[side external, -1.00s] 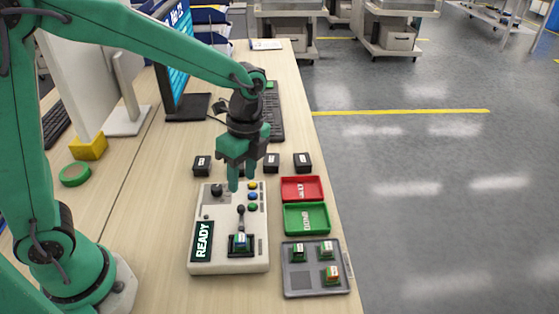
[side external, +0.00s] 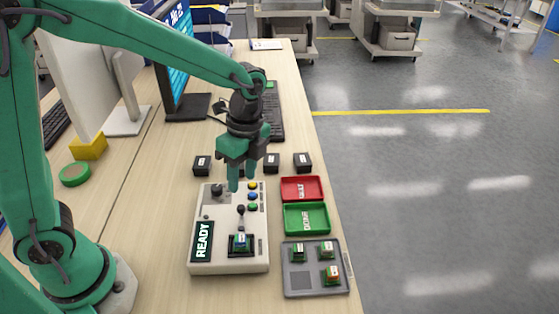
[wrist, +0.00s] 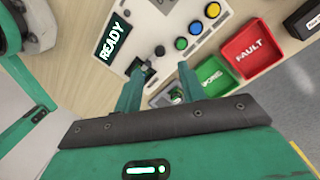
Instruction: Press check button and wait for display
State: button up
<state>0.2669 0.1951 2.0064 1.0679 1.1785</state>
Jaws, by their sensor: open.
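The white test unit (side external: 228,260) stands on the bench; its display (side external: 202,242) reads READY, also legible in the wrist view (wrist: 115,38). Yellow (side external: 253,185), blue (side external: 253,195) and green (side external: 252,207) buttons line its right side; which one is the check button I cannot tell. A small module (side external: 240,241) sits in its socket, below a black lever (side external: 241,210). My gripper (side external: 233,186) is open and empty, pointing down over the unit's far part, left of the buttons. In the wrist view the two fingers (wrist: 159,78) stand apart, partly hiding the socket area.
The red FAULT bin (side external: 302,197) and the green DONE bin (side external: 324,231) stand right of the unit. A grey tray (side external: 302,282) holds several modules near the bench edge. Small black blocks (side external: 303,160) stand behind. Monitor and keyboard are farther back.

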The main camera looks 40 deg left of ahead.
jog(key=shift+c, duration=0.2)
grip_shut()
dwell(1.6)
